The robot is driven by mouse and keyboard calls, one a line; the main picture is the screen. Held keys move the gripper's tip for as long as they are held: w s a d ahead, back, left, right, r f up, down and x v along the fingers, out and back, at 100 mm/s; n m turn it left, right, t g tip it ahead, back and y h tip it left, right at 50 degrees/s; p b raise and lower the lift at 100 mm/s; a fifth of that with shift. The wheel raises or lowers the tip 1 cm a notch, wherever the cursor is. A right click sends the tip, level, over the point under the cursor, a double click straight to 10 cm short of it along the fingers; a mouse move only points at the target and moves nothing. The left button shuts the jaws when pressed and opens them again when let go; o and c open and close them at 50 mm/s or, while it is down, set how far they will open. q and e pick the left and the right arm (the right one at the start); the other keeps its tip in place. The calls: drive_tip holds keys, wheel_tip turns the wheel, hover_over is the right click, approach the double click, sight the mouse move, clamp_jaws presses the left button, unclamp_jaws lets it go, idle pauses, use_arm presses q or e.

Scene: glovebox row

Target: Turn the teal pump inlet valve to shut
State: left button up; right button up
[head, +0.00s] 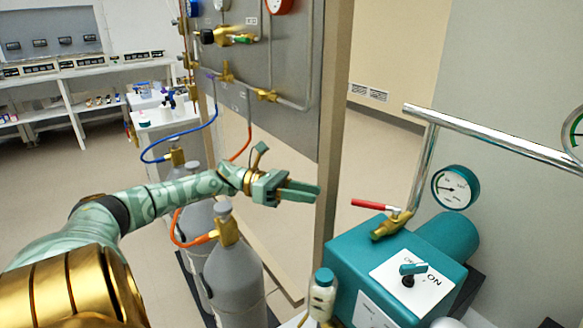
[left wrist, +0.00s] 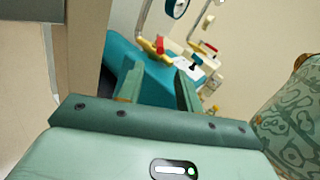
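The teal pump (head: 385,265) stands at the lower right. Its brass inlet valve (head: 391,225) sits on top, at the foot of a shiny pipe. The red lever (head: 370,205) sticks out left from the valve, roughly across the upright pipe. My left gripper (head: 303,191) is left of the lever, apart from it, with its fingers pointing right. In the left wrist view its fingers (left wrist: 158,88) are spread with nothing between them. The red lever (left wrist: 160,45) and the pump (left wrist: 120,58) show beyond them. My right gripper is not in view.
A switch (head: 410,270) on a white plate and a gauge (head: 456,187) are by the pump. The shiny pipe (head: 500,134) runs right. A small bottle (head: 321,295) stands at the pump's left. Grey cylinders (head: 233,275) and a panel post (head: 334,130) are near my left arm.

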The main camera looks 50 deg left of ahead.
use_arm(q)
drive_tip(key=shift+v, duration=1.6)
